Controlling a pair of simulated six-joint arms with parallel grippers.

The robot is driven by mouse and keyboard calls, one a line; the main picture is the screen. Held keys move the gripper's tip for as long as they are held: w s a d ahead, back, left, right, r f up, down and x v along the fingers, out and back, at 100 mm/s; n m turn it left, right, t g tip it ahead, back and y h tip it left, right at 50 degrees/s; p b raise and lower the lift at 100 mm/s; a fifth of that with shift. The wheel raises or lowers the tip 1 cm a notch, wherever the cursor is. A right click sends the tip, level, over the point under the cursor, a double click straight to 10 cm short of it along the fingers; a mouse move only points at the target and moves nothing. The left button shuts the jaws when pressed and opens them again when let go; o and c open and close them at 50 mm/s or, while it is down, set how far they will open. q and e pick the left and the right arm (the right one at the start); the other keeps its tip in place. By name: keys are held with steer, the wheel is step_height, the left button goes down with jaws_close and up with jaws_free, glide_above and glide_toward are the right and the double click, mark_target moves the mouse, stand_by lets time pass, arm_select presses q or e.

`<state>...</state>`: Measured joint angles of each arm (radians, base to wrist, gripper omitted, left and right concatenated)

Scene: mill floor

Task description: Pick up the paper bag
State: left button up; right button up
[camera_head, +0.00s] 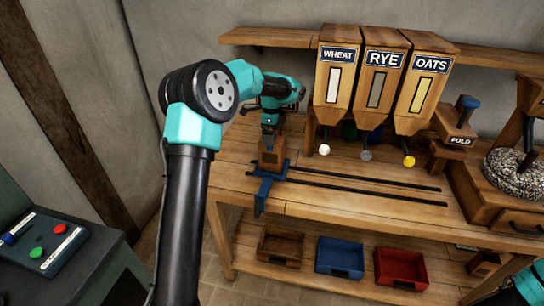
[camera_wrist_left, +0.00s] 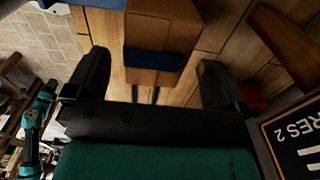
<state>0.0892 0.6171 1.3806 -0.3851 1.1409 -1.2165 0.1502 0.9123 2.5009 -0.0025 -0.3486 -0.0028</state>
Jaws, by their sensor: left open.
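The brown paper bag (camera_head: 272,152) stands upright on a blue carriage (camera_head: 268,182) at the left end of the bench rails. My left gripper (camera_head: 270,122) is above the bag. In the left wrist view, the gripper (camera_wrist_left: 155,65) is open, with one dark finger on each side. A brown, box-shaped body that looks like the bag (camera_wrist_left: 163,35) shows between and beyond the fingers, with a blue band across it. I cannot tell whether the fingers touch it. My right gripper is not clearly in view; only parts of that arm show at the lower right.
The wheat (camera_head: 338,70), rye (camera_head: 380,75) and oats (camera_head: 424,80) hoppers hang behind the rails, right of my left gripper. A fold press (camera_head: 455,130) is farther right. Brown, blue (camera_head: 340,256) and red (camera_head: 401,268) trays sit on the lower shelf. The bench front is clear.

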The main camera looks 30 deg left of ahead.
mark_target(272, 154)
arm_select(q)
step_height(272, 154, down, 5)
steer(key=shift+s+d+r, duration=0.1)
steer(key=shift+s+r, duration=0.05)
steer(key=shift+r, duration=0.05)
steer(key=shift+c, duration=0.4)
steer(key=c, duration=1.5)
